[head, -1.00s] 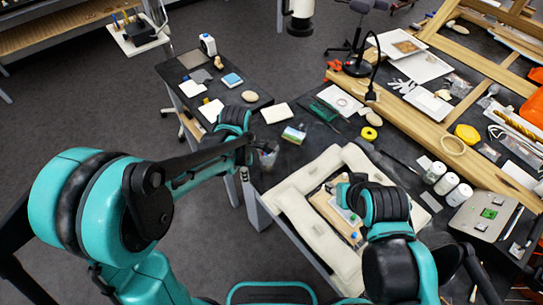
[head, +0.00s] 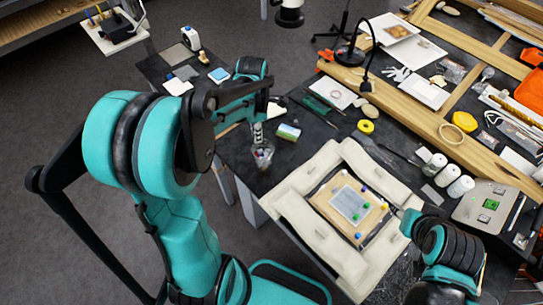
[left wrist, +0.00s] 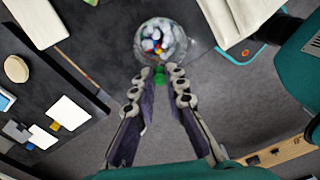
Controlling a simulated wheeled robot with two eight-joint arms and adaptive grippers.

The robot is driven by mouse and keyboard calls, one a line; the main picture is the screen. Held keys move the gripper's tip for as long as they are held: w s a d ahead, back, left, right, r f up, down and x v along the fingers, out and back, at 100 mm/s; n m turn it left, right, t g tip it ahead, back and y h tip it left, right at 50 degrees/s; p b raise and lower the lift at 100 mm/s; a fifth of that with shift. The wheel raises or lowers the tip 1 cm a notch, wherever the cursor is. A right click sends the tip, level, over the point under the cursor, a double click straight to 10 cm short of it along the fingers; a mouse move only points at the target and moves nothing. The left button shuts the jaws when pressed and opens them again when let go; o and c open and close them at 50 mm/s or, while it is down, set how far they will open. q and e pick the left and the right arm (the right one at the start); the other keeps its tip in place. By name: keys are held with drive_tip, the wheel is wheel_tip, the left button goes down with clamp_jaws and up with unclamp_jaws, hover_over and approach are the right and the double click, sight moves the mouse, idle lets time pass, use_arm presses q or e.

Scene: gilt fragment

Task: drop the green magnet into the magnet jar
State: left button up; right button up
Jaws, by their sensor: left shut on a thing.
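The magnet jar (head: 263,157) is a clear round jar at the table's left edge. In the left wrist view the jar (left wrist: 160,42) holds several small coloured pieces. My left gripper (head: 258,136) is just above the jar, pointing down.
A wooden board (head: 325,198) with a grey sheet and several coloured magnets lies inside a cream padded frame (head: 283,205). A small green-and-white box (head: 289,132) stands right of the jar. White bottles (head: 447,175) stand at the right. Open floor lies left of the jar.

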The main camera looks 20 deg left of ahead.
use_arm(q)
drive_tip(key=b, duration=0.4)
hover_over(258, 156)
wheel_tip(258, 156, down, 5)
drive_tip(key=shift+f, duration=0.2)
drive_tip(key=o, duration=0.8)
drive_tip(key=shift+r, duration=0.1)
wheel_tip(258, 156, up, 12)
drive_tip(key=shift+f, duration=0.1)
